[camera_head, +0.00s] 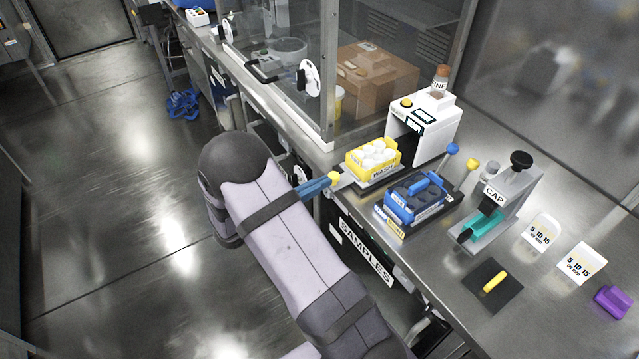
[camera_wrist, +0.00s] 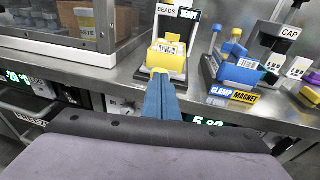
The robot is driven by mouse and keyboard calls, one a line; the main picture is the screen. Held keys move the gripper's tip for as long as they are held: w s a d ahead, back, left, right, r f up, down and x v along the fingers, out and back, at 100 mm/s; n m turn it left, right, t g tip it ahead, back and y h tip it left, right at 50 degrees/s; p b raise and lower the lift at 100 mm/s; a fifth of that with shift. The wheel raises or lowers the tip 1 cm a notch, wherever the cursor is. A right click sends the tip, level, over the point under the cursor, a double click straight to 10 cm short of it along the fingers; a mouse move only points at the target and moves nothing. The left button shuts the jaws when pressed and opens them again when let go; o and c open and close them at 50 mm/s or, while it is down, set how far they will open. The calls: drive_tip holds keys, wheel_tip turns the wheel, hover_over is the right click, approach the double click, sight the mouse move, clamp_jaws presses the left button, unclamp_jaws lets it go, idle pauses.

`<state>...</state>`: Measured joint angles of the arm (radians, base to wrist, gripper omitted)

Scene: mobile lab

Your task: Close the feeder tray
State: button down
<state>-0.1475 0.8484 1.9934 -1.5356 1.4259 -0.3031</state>
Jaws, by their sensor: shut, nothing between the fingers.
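The feeder is a white machine (camera_head: 430,118) on the steel bench. Its dark tray (camera_head: 384,178) sticks out at the front, so it stands open, with a yellow box of white beads (camera_head: 372,172) on it. A yellow knob (camera_head: 334,177) shows at the tray's front end. My gripper (camera_head: 329,183) has blue fingers, shut and empty, with their tips at the knob; I cannot tell whether they touch it. In the wrist view the shut fingers (camera_wrist: 159,76) point at the yellow box (camera_wrist: 168,56), and the feeder's BEADS sign shows above it. The fingers cover the tray's front there.
A blue clamp box (camera_head: 414,196) stands close to the right of the tray. The CAP press (camera_head: 500,200) and a dark mat with a yellow piece (camera_head: 494,282) lie further right. A glass cabinet (camera_head: 290,90) stands on the left. Open floor lies in front of the bench.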

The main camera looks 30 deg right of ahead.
sight(371, 158)
drive_tip(key=shift+d, duration=0.1)
drive_tip(key=x, duration=0.5)
drive_tip(key=s+r+b+x, duration=0.1)
drive_tip(key=x, duration=0.4)
drive_tip(key=s+r+b+x, duration=0.1)
drive_tip(key=x, duration=0.4)
drive_tip(key=shift+s+d, duration=0.25)
drive_tip(key=shift+d, duration=0.25)
drive_tip(key=shift+d+r, duration=0.1)
drive_tip(key=shift+d, duration=0.45)
drive_tip(key=shift+r, duration=0.1)
drive_tip(key=shift+d+r, duration=0.1)
drive_tip(key=shift+a, duration=0.6)
drive_tip(key=b+v, duration=0.1)
drive_tip(key=v, duration=1.2)
drive_tip(key=shift+a, duration=0.15)
